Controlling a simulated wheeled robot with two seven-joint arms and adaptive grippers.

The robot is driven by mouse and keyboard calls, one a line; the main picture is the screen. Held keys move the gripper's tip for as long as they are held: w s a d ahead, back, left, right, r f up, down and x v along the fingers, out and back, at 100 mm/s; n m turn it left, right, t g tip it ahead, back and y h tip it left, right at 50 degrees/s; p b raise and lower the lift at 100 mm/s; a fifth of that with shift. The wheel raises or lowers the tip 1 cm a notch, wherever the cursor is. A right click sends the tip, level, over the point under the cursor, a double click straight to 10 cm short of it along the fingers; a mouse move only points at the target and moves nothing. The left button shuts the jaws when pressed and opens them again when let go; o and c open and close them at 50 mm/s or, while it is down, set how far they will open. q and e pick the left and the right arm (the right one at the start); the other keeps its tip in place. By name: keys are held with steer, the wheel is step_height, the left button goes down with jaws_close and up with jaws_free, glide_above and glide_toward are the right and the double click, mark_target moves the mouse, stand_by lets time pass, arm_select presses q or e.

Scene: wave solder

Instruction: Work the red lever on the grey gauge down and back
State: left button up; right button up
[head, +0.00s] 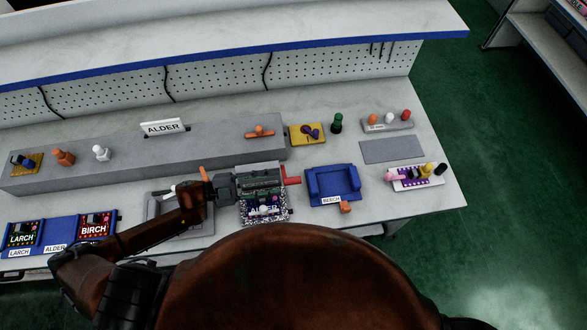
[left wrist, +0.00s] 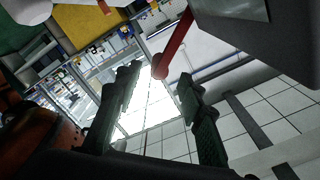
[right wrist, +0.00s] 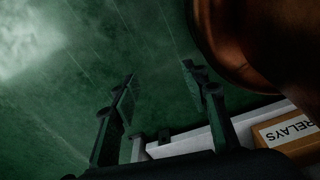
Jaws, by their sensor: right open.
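The red lever (head: 292,181) shows at the right of my left gripper (head: 280,183) in the head view. In the left wrist view the lever (left wrist: 175,48) slopes from the grey gauge (left wrist: 255,40) to a round red knob (left wrist: 160,68). The knob appears between the open fingertips of my left gripper (left wrist: 158,78); contact cannot be told. In the head view my gripper and arm cover most of the gauge. My right gripper (right wrist: 158,82) is open and empty above the green floor, outside the head view.
A patterned board (head: 264,213) lies just in front of my left gripper. A blue tray (head: 335,183) labelled BEECH stands to the right, with an orange piece (head: 346,207) at its front. A grey raised ledge (head: 215,155) runs behind. A RELAYS box (right wrist: 283,133) is near my right gripper.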

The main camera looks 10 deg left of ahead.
mark_target(288, 182)
arm_select(q)
steer(key=x, duration=0.4)
steer(key=shift+d+r+p, duration=0.15)
steer(key=shift+d+p, duration=0.2)
steer(key=shift+x, duration=1.15)
steer(key=shift+w+d, duration=0.1)
steer(key=c, duration=0.7)
jaws_close()
arm_select(e)
steer(key=shift+s+r, duration=0.25)
steer(key=shift+s, duration=0.25)
steer(key=shift+s+r, duration=0.2)
steer(key=shift+s, duration=0.3)
steer(key=shift+d, duration=0.1)
